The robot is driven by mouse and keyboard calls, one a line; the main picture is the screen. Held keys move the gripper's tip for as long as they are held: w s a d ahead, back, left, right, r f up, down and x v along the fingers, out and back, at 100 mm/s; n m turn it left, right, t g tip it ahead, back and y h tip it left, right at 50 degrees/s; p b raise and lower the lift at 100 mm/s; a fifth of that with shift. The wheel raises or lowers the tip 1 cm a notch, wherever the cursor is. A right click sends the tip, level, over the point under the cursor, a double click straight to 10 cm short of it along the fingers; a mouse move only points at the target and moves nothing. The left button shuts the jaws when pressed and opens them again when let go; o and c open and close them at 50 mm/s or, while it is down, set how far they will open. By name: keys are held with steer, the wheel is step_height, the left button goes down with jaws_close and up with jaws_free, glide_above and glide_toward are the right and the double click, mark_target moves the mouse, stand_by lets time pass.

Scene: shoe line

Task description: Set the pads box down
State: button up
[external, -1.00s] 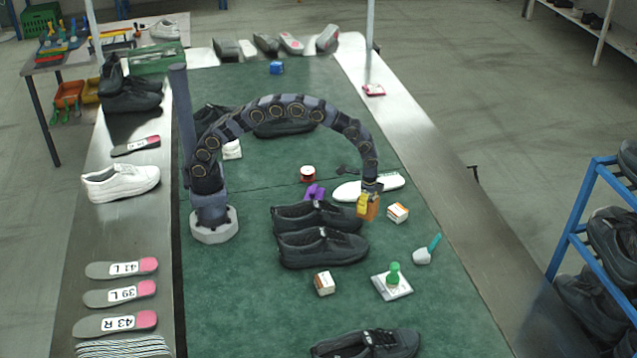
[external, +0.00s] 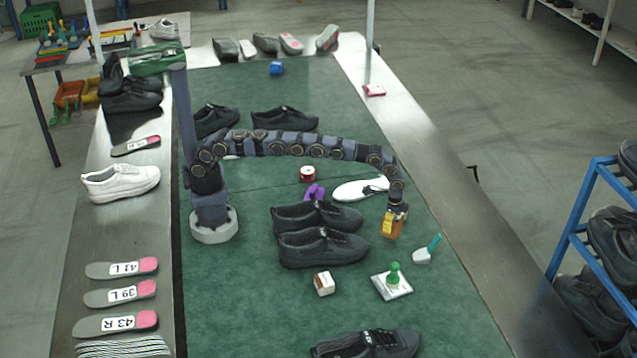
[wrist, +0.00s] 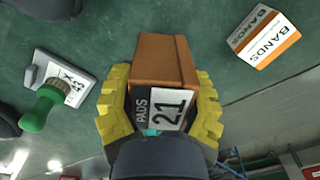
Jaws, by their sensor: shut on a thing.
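The pads box (wrist: 165,62) is orange-brown with a white label reading "PADS 21" in the wrist view. My gripper (wrist: 160,112) is shut on it, with a yellow finger on either side. In the external view my gripper (external: 394,217) and the pads box (external: 398,232) are over the right part of the green mat (external: 250,310), right of the pair of black shoes (external: 322,247). I cannot tell whether the box touches the mat.
A green-handled stamp (external: 393,275) on a white pad and a teal-handled brush (external: 427,250) are close by. A small white-and-orange box (external: 324,283) stands nearer the front. A "BANDS" box (wrist: 264,38) shows in the wrist view.

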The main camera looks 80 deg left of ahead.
mark_target(392, 232)
steer(key=shift+w+f, duration=0.1)
steer(key=shift+w+d+f, duration=0.1)
steer(key=shift+w+f, duration=0.05)
steer(key=shift+f, duration=1.5)
steer(key=shift+f, duration=0.2)
steer(key=o, duration=1.1)
